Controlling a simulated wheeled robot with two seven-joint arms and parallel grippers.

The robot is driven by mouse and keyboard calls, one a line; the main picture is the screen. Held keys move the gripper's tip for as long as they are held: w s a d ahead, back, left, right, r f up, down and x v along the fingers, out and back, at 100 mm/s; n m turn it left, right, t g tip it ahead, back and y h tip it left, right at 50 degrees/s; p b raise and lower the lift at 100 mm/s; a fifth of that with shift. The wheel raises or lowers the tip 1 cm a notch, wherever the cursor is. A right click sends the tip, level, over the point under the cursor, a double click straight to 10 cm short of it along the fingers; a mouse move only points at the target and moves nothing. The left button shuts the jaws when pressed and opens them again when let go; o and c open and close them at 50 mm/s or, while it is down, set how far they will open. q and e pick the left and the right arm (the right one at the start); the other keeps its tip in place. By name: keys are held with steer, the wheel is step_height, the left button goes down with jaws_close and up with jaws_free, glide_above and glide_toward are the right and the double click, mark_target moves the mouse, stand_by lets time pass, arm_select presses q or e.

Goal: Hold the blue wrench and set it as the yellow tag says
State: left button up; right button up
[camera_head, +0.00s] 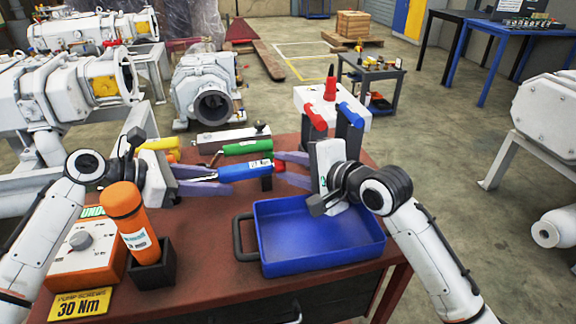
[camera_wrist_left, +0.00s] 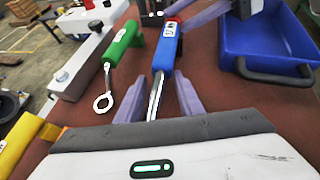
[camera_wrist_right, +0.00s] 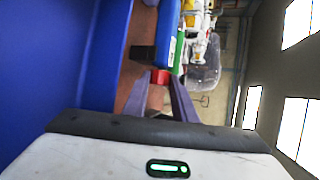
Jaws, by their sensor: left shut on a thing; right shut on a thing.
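The blue wrench (camera_head: 243,170) lies level above the table, its metal shaft to the left and its red end to the right. My left gripper (camera_head: 222,180) is shut on it, around the shaft and near end of the handle; the shaft (camera_wrist_left: 155,98) shows between the fingers in the left wrist view. My right gripper (camera_head: 279,168) is shut on the red end (camera_wrist_right: 160,76), seen between its fingers in the right wrist view. The yellow tag (camera_head: 78,304) at the table's front left reads "PUMP SCREWS 30 Nm". The wrench's scale is too small to read.
A green wrench (camera_head: 247,147) lies just behind, and a yellow one (camera_head: 158,144) at the left. An empty blue tray (camera_head: 318,262) stands front right. An orange box with a knob (camera_head: 80,242) and an orange tool (camera_head: 128,213) in a black holder stand front left. Red and blue handles (camera_head: 350,115) stand behind.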

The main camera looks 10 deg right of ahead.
steer(key=o, duration=1.1)
steer(key=shift+c, duration=0.2)
steer(key=shift+w+r+m+g, duration=0.25)
steer(key=shift+r+m+g, duration=0.1)
steer(key=shift+g, duration=0.55)
steer(key=g, duration=0.1)
steer(key=g+h, duration=0.1)
steer(key=shift+w+r+m+g, duration=0.15)
steer(key=shift+w+m+g, duration=0.05)
steer(key=shift+m+g, duration=0.2)
steer(key=g, duration=0.3)
steer(key=shift+w+r+m, duration=0.15)
steer(key=shift+w+m, duration=0.1)
steer(key=shift+w+r+m+g+h, duration=0.1)
steer(key=shift+w+m+g+h, duration=0.1)
steer(key=shift+g, duration=0.8)
steer(key=shift+w+m+g+h, duration=0.1)
steer(key=shift+m+g, duration=0.1)
steer(key=shift+g, duration=0.8)
steer(key=v, duration=1.2)
steer(key=shift+a, duration=0.1)
